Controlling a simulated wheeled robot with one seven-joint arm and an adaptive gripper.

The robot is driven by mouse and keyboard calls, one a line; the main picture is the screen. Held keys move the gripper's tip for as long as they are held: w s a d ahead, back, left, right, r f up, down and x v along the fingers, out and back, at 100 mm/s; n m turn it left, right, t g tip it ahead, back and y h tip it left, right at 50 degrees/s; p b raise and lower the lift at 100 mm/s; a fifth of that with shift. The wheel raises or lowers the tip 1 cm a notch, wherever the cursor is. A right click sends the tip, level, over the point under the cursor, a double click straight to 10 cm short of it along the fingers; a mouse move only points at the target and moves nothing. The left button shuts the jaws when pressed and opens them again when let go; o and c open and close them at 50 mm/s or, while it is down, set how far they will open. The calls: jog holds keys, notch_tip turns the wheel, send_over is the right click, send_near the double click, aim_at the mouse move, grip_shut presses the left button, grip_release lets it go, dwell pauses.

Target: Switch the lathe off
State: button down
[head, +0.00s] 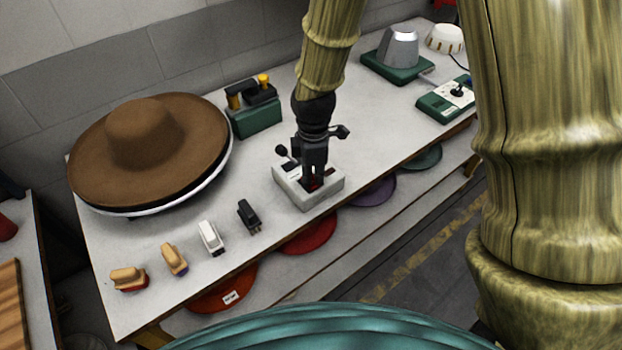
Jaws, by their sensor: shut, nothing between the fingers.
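A light grey control box (322,200) sits near the front edge of the bench, with a black ball-topped lever (282,151) on its left side. Something red (316,184) shows on its top, partly hidden by my gripper. My gripper (314,176) is shut and empty, pointing down right over the box; I cannot tell whether it touches. A wide brown hat (150,148) lies on a round white-rimmed base (205,190) at the left. I cannot tell for sure which machine is the lathe, nor the switch's position.
A green machine with yellow parts (256,119) stands behind. Brushes in brown (128,279), tan (174,259), white (211,238) and black (249,215) line the front. A metal form on a green base (397,52) and a green control box (447,97) stand at the right. Coloured hats lie below.

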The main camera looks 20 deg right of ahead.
aim_at(313, 182)
jog(key=shift+r+p, duration=3.15)
jog(key=shift+r, duration=0.35)
